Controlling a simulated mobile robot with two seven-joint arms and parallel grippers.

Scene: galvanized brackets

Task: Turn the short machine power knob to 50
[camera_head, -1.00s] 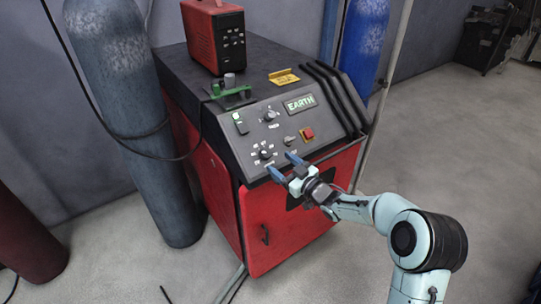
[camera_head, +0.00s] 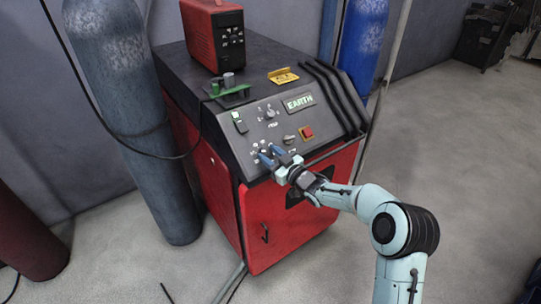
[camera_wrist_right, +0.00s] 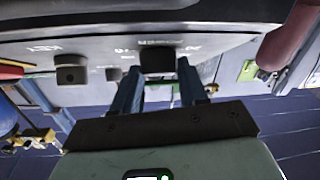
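The short red machine has a dark sloped control panel (camera_head: 250,122). A dark knob ringed with white marks sits at the panel's lower left, largely behind my fingers in the head view; it shows clearly in the right wrist view (camera_wrist_right: 158,60). My right gripper (camera_head: 272,155) is at this knob. Its two blue fingers are spread, with the knob between and just beyond their tips; contact is not clear. The knob's setting cannot be read. Another knob (camera_head: 269,113) is higher on the panel. My left gripper is not in view.
A small switch knob (camera_head: 289,138) and a red button (camera_head: 306,132) sit right of my gripper. A red box (camera_head: 213,37) and a yellow tag (camera_head: 284,75) are on the machine's top. Gas cylinders (camera_head: 115,110) stand left.

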